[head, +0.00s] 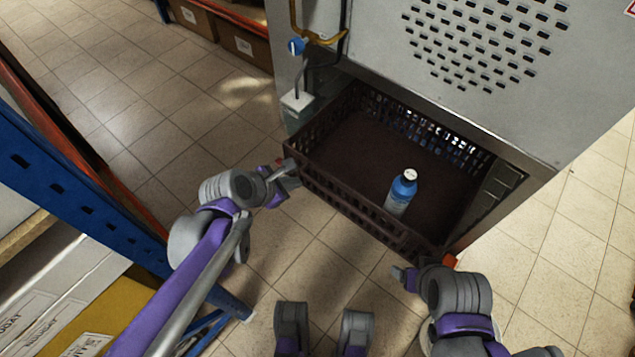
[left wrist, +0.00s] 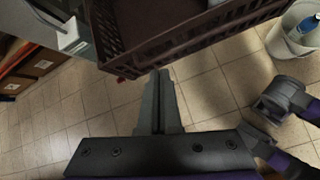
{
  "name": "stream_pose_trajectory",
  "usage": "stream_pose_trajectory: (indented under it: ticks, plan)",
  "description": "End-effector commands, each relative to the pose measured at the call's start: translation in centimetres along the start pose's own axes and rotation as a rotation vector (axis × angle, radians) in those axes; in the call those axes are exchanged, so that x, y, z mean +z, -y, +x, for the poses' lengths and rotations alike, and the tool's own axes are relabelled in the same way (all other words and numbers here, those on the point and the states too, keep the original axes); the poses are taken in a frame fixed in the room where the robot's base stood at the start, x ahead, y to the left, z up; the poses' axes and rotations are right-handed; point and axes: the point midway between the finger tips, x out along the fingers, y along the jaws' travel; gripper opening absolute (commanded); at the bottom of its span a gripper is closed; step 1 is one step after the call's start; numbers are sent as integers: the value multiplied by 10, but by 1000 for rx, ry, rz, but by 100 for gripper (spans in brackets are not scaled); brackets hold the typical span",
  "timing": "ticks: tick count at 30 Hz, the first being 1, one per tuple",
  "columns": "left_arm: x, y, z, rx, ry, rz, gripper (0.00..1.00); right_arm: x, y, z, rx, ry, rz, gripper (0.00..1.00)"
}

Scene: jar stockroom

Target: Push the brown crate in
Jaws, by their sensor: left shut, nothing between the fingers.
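The brown crate (head: 345,200), a dark slatted basket, sticks out of the low opening of a grey metal cabinet. A blue bottle with a white cap (head: 403,190) stands inside it. My left gripper (head: 288,170) is shut and empty at the crate's left front corner. In the left wrist view its closed fingers (left wrist: 160,78) point at the crate's front wall (left wrist: 185,42); I cannot tell whether they touch it. My right gripper (head: 403,277) is near the crate's right front corner, and its finger state is unclear.
The grey cabinet (head: 500,100) rises behind the crate, with a blue-handled tap (head: 297,46) at its left. Blue shelving (head: 60,180) stands at the left. A white bucket (left wrist: 290,42) with a blue item inside shows at right in the left wrist view. Tiled floor is clear between.

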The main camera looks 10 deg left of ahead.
Motion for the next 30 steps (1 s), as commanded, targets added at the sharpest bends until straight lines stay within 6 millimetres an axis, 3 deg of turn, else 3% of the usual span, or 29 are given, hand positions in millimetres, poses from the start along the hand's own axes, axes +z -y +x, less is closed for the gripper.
stream_pose_trajectory:
  ticks: [1, 3, 9, 14, 24, 30]
  plan:
    - [-5, -1, 19, -3, 13, -93, 0, 5, 0, 15, 0, 5, 0, 78]
    - [-5, -4, 31, -4, 31, -207, 0, 7, 0, 23, 0, 8, 0, 78]
    - [-4, -8, 49, -9, 55, -363, 0, 10, 0, 33, 0, 11, 0, 78]
    - [-3, -8, 69, -10, 56, -371, 0, 12, 0, 41, 0, 14, 0, 78]
    - [0, -9, 128, -9, 56, -368, 0, 18, 0, 64, 0, 20, 0, 78]
    - [2, -9, 143, -9, 55, -368, 0, 19, 0, 68, 0, 21, 0, 78]
